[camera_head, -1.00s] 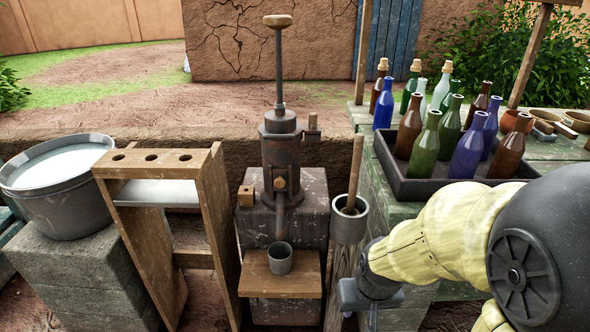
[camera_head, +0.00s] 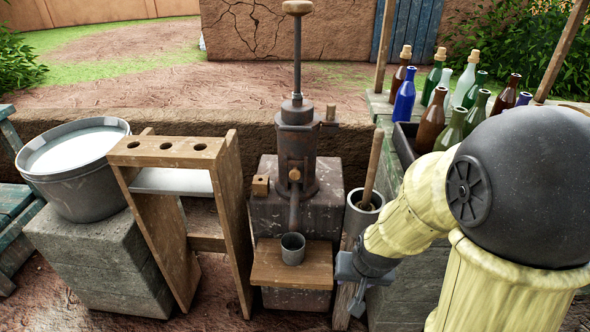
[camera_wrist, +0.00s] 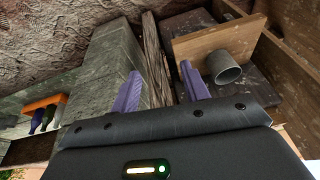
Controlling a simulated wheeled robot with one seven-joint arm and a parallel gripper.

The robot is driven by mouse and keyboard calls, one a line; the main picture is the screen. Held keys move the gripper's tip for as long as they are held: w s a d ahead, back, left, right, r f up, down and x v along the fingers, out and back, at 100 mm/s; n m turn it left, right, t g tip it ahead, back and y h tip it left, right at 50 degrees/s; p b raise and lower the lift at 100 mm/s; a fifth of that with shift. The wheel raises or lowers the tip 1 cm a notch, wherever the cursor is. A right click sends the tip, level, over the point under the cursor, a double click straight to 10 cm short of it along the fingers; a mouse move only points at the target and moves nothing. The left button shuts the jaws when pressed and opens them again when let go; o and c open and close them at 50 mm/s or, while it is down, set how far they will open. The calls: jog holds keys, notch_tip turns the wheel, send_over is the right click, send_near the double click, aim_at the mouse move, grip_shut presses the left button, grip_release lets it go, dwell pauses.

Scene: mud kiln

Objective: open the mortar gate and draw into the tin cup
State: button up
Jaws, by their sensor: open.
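The tin cup (camera_head: 292,249) stands upright on a small wooden shelf (camera_head: 275,271), under the spout (camera_head: 294,212) of a dark rusty pump (camera_head: 298,150). A brown knob (camera_head: 294,175) sits on the pump's front above the spout; I cannot tell whether it is the mortar gate or how it is set. A tall plunger (camera_head: 297,50) rises from the top. My gripper (camera_wrist: 160,80) is open and empty, with purple fingers apart. In the wrist view the cup (camera_wrist: 222,68) is right of the fingers. In the head view my gripper is low, right of the shelf, its fingertips unclear.
A grey pot (camera_head: 364,214) with a wooden stick stands between the pump and my arm. A wooden rack (camera_head: 165,152) with three holes stands left of the pump, beside a bucket (camera_head: 75,165) on a block. Several bottles (camera_head: 431,120) stand at the right.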

aim_at(295, 177)
jog(key=w+a+m+t+h+p, duration=0.3)
jog(key=w+a+t+p, duration=0.2)
jog(key=w+a+p, duration=0.3)
jog(key=a+r+n+t+y+p, duration=0.2)
jog(key=a+r+n+t+p, duration=0.1)
jog(key=a+r+t+p, duration=0.4)
notch_tip(295, 177, up, 2)
jog(key=shift+s+r+n+t, duration=0.1)
jog(key=shift+s+n+t, duration=0.3)
jog(key=shift+t, duration=0.8)
jog(key=w, duration=1.7)
jog(key=shift+w+d+p, duration=0.2)
jog(key=shift+d+p, duration=0.2)
